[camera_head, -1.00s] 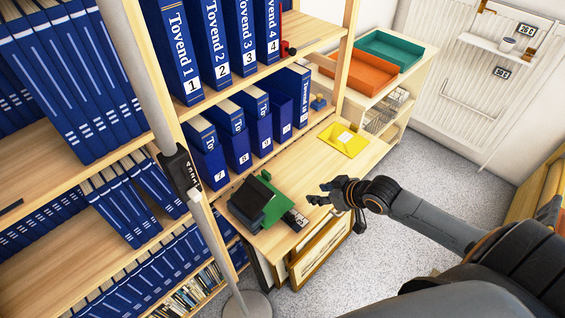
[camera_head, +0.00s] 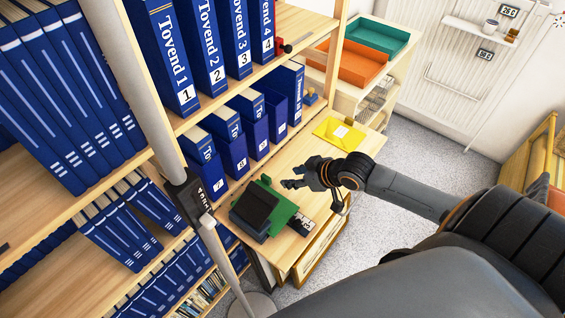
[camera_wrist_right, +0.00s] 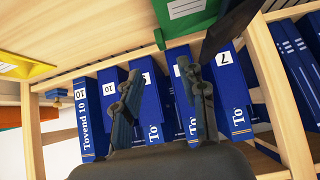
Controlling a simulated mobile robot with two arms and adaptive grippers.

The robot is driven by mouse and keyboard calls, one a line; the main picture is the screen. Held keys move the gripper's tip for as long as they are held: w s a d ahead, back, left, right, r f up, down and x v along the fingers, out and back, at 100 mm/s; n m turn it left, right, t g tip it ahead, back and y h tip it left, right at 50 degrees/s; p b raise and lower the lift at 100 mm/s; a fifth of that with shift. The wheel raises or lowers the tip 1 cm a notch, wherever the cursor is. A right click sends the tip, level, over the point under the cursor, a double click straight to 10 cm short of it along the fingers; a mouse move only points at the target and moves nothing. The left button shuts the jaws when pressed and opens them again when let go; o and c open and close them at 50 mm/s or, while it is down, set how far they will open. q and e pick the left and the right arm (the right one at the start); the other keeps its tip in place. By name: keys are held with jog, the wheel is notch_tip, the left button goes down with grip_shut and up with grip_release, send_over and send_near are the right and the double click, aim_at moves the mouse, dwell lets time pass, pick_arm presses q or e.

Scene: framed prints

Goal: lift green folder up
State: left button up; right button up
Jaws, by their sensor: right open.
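The green folder (camera_head: 284,209) lies on the wooden desk surface in the head view, partly hidden by a black box-like object (camera_head: 259,207). A green piece with a white label, which looks like the folder (camera_wrist_right: 194,19), shows at the top of the right wrist view. My right gripper (camera_head: 291,177) is open and empty. In the head view it appears just beyond the folder, apart from it. In the wrist view its two fingers (camera_wrist_right: 157,84) are spread, with blue binders behind them. My left gripper is not in view.
Blue numbered binders (camera_head: 233,152) line the shelf behind the desk. A yellow envelope (camera_head: 339,133) lies farther back on the desk (camera_head: 300,150). A dark calculator-like item (camera_head: 301,223) is beside the folder. A grey pole (camera_head: 213,240) stands in front of the shelves.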

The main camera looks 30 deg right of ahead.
aim_at(270, 179)
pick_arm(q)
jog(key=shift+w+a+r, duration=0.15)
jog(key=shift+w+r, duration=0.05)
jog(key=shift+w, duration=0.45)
pick_arm(e)
jog(key=x, duration=1.2)
jog(key=shift+w+a+f, duration=0.1)
jog(key=shift+w+f, duration=0.15)
jog(key=shift+f, duration=0.05)
jog(key=shift+c, duration=0.4)
grip_shut()
